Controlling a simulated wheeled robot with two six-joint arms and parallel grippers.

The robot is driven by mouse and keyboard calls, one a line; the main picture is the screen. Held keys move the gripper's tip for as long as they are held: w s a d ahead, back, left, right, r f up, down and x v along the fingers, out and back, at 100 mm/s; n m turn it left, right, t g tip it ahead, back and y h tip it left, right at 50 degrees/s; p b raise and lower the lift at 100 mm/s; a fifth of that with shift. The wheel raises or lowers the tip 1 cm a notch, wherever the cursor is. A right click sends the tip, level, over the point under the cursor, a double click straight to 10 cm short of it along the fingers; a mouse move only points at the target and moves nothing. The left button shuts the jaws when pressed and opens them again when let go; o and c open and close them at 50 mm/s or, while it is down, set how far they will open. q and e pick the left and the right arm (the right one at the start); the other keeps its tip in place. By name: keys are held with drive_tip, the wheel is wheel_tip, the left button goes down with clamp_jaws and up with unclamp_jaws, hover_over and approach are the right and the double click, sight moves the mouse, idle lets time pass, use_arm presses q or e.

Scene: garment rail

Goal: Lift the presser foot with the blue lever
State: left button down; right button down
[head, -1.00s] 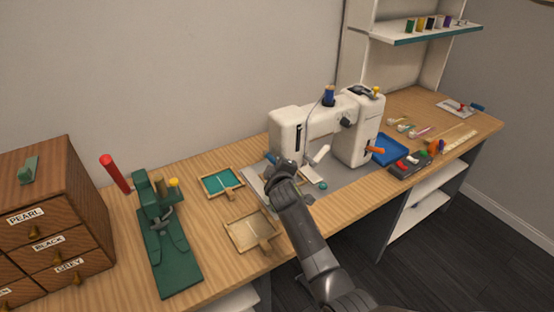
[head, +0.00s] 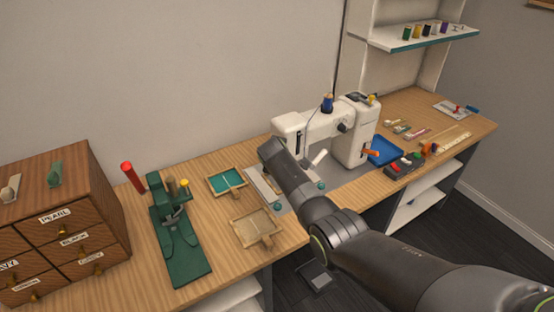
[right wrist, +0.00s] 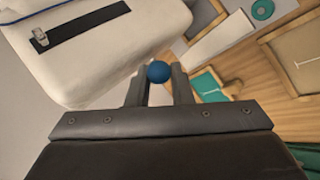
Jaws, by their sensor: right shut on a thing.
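The white sewing machine (head: 358,138) stands on a grey mat on the bench, and its head end also fills the upper left of the right wrist view (right wrist: 100,65). My right gripper (right wrist: 159,74) is beside the head end, with its fingers closed around the blue lever's round knob (right wrist: 158,71). In the head view my right gripper (head: 268,150) covers the lever. The presser foot is hidden in both views. My left gripper is not in view.
A blue tray (head: 384,151) lies right of the machine. A teal-lined tray (head: 226,181) and a wooden tray (head: 255,228) lie to its left. A green press (head: 178,235) with a red handle and a wooden drawer cabinet (head: 75,225) stand further left.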

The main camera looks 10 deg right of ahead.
drive_tip(key=shift+w+r+g, duration=0.15)
drive_tip(key=shift+r+g, duration=0.05)
drive_tip(key=shift+g, duration=0.1)
idle(0.4)
drive_tip(key=c, duration=1.6)
unclamp_jaws()
drive_tip(key=v, duration=1.7)
drive_tip(key=shift+a+r, duration=0.1)
